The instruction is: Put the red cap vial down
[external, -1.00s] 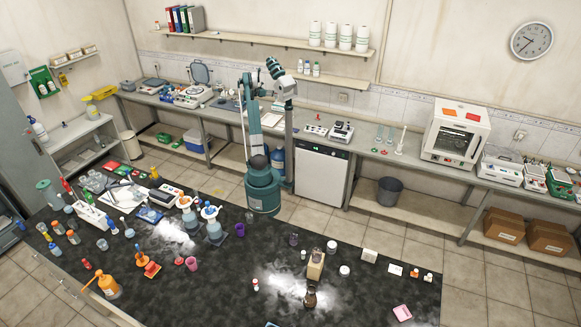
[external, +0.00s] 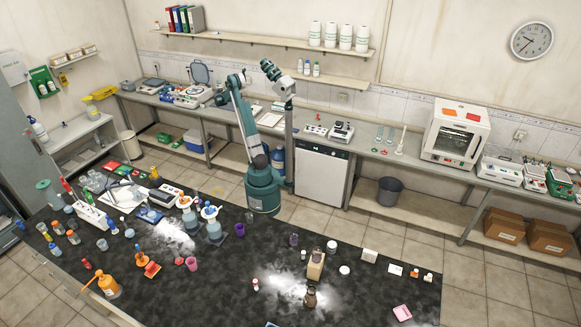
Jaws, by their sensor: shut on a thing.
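My arm stands between the dark front table (external: 340,280) and the back bench. My gripper (external: 284,92) is small and far off at the arm's upper end, over the back bench side. It is shut on the red cap vial. The vial is too small and too hidden there to make out, and so are the fingertips. A small white vial with a red cap (external: 255,284) stands upright on the front table, apart from my gripper.
The back bench (external: 395,158) carries a hotplate-like device (external: 341,131) and a white oven (external: 455,133). A white cabinet (external: 320,178) stands beneath it. Bottles and tools crowd the front table's left part. Dark bare patches lie around its middle.

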